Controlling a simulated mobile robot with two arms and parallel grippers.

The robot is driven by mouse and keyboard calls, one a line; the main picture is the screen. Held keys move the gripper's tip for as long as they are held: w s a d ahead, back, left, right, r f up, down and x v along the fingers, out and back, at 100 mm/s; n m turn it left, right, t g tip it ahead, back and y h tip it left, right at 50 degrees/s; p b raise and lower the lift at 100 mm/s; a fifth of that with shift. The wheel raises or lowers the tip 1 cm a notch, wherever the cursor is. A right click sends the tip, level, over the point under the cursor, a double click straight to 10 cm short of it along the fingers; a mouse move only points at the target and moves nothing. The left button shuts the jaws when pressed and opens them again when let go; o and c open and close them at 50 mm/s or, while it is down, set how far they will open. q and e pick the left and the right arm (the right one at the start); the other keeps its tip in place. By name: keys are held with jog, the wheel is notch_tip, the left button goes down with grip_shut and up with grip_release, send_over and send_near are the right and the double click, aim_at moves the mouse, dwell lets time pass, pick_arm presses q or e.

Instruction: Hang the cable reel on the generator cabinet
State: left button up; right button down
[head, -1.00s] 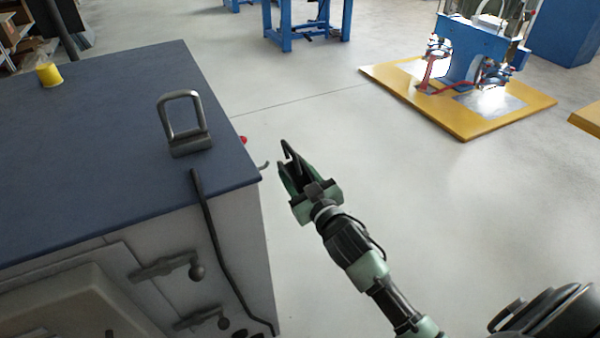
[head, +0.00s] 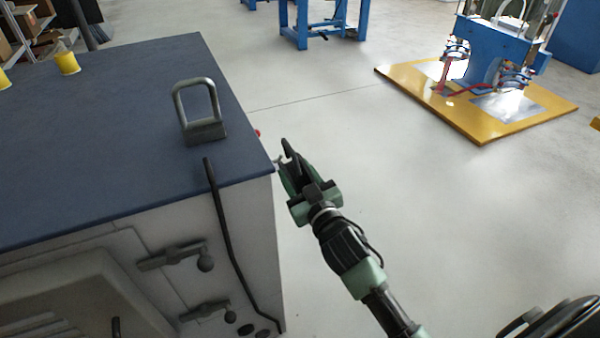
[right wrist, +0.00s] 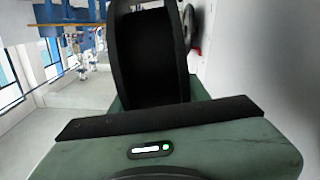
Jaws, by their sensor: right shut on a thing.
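The generator cabinet (head: 110,130) fills the left of the head view, with a dark blue top and a pale side. A small pale hook (head: 278,162) shows at its right edge, partly hidden by my right gripper. My right gripper (head: 289,165) is just right of that edge, shut on the black cable reel (head: 290,150). Only a little of the reel shows there. In the right wrist view the reel (right wrist: 152,62) stands edge-on beyond the green gripper body, close to the pale wall on the right. Whether it touches the hook is hidden. My left gripper is not in view.
A metal lifting loop (head: 200,110) stands on the cabinet top. A black bent rod (head: 228,235) and latches (head: 175,256) are on its front. A red knob (head: 257,133) shows at the right edge. The floor (head: 440,220) to the right is clear up to a yellow platform (head: 480,134).

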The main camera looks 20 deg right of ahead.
jog(key=shift+a+r, duration=0.2)
jog(key=shift+a, duration=0.3)
jog(key=shift+a+f+b, duration=0.1)
jog(key=shift+a+b, duration=0.15)
jog(key=shift+b, duration=0.05)
pick_arm(q)
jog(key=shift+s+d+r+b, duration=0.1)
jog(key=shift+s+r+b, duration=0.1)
jog(key=shift+b, duration=0.5)
pick_arm(e)
jog(key=a, duration=0.1)
jog(key=a+f, duration=0.1)
jog(key=a, duration=0.1)
jog(key=shift+s+f, duration=0.15)
jog(key=shift+f, duration=0.1)
jog(key=shift+a+f, duration=0.1)
jog(key=shift+f, duration=0.15)
